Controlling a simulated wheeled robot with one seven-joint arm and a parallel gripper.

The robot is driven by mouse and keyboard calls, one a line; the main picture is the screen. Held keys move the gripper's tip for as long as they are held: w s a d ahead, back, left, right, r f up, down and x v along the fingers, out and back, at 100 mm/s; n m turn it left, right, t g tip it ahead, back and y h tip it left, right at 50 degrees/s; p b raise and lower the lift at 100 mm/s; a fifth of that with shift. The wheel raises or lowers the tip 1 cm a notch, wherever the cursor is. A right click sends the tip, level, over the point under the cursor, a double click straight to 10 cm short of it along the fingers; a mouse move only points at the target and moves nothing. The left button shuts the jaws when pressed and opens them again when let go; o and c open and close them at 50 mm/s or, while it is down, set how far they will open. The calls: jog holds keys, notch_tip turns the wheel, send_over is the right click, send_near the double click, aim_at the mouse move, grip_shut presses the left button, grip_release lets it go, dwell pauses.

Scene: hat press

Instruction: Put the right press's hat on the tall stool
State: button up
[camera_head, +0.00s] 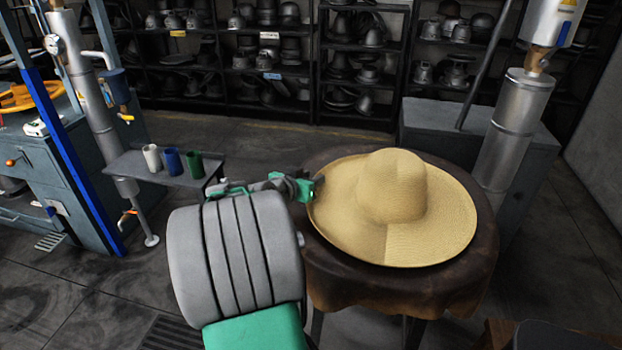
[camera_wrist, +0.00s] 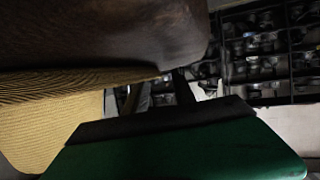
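A wide-brimmed straw hat (camera_head: 395,200) lies crown up on a round stand with a draped brown leather cover (camera_head: 330,285). My gripper (camera_head: 314,190) is at the left edge of the hat's brim, with my arm in front of the stand's left side. In the wrist view the brim (camera_wrist: 45,125) is at the left, close to a green finger with a dark pad (camera_wrist: 190,125). The leather (camera_wrist: 100,35) fills the top there. The second finger is not clear, so I cannot tell whether the brim is gripped. I cannot identify the tall stool for certain.
A press column (camera_head: 505,140) and grey cabinet (camera_head: 425,130) stand behind the hat. A small shelf (camera_head: 165,175) with several cups is left, beside a blue machine (camera_head: 60,185). Hat racks (camera_head: 360,60) line the back. A dark flat object (camera_head: 560,338) is at bottom right.

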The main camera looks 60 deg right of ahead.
jog(key=shift+r+p, duration=0.25)
jog(key=shift+p, duration=0.05)
jog(key=s+v, duration=0.1)
jog(key=v, duration=1.1)
jog(key=w+a+f+n+t+y, duration=0.2)
jog(key=w+a+f+n+y, duration=0.3)
jog(key=a, duration=0.4)
jog(key=w+a+f+n+t+y, duration=0.2)
jog(key=w+a+f+n+t, duration=0.15)
jog(key=w+a, duration=0.5)
jog(key=s+a+f+n+y, duration=0.1)
jog(key=s+a+n+y, duration=0.1)
jog(key=a, duration=0.5)
jog(key=s+a+f+n+g+y, duration=0.1)
jog(key=a+n, duration=0.3)
jog(key=a, duration=0.4)
jog(key=s+a+f+n+g+y, duration=0.1)
jog(key=s+a+f+n+y, duration=0.1)
jog(key=a, duration=0.6)
jog(key=shift+s+a+f+n+y+b, duration=0.25)
jog(key=shift+s+n+y+b, duration=0.2)
jog(key=shift+s+n+y, duration=0.5)
